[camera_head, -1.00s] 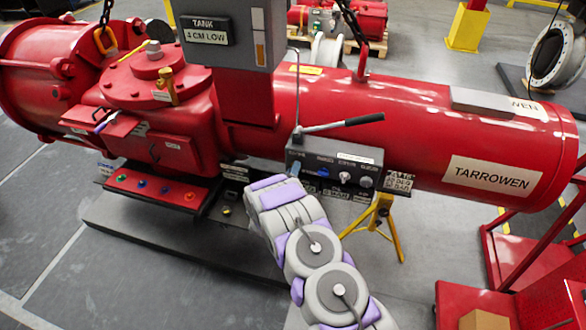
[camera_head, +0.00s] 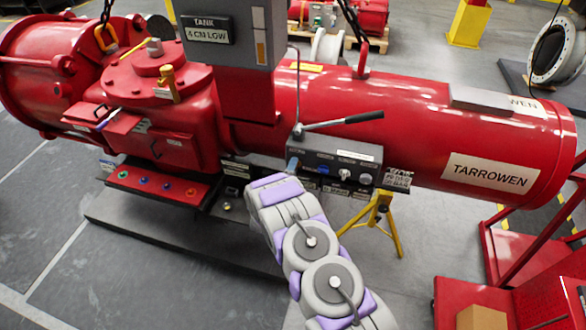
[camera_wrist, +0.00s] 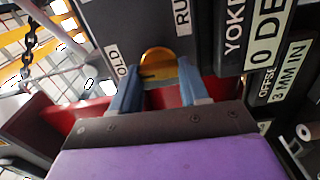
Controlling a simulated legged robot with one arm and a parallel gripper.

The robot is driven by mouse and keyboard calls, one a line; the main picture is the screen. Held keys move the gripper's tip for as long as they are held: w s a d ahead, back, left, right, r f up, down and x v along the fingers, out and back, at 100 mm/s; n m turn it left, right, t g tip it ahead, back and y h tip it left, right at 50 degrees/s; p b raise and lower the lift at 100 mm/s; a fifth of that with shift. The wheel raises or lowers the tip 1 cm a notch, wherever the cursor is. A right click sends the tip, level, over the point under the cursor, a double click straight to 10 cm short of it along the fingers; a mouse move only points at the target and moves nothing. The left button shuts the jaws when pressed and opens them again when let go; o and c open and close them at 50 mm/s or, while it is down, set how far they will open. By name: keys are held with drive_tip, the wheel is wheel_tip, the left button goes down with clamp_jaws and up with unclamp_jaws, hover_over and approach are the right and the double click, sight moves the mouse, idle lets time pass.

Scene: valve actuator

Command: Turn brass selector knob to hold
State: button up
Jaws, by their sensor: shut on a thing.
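The brass selector knob (camera_wrist: 157,62) shows in the wrist view as a rounded brass disc on a dark panel (camera_wrist: 125,30). The two blue fingers of my gripper (camera_wrist: 156,88) are on either side of it and closed on it. A partly cut-off label reading "OLD" (camera_wrist: 117,65) is left of the knob, and one reading "RU" (camera_wrist: 182,15) is above right. In the head view my gripper (camera_head: 293,166) reaches the left end of the grey control box (camera_head: 325,157); the brass knob is hidden there.
A lever with a black grip (camera_head: 340,121) sticks out above the control box. A blue knob (camera_head: 323,171) and a pale knob (camera_head: 344,174) are to the right. The red TARROWEN cylinder (camera_head: 410,120) lies behind, and a yellow stand (camera_head: 378,215) stands below.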

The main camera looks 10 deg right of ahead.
drive_tip(key=shift+a+f, duration=0.15)
drive_tip(key=o, duration=1.1)
drive_tip(key=shift+w+a, duration=0.1)
drive_tip(key=shift+c, duration=0.2)
drive_tip(key=v, duration=1.7)
drive_tip(key=shift+s+a, duration=0.2)
drive_tip(key=shift+s, duration=0.05)
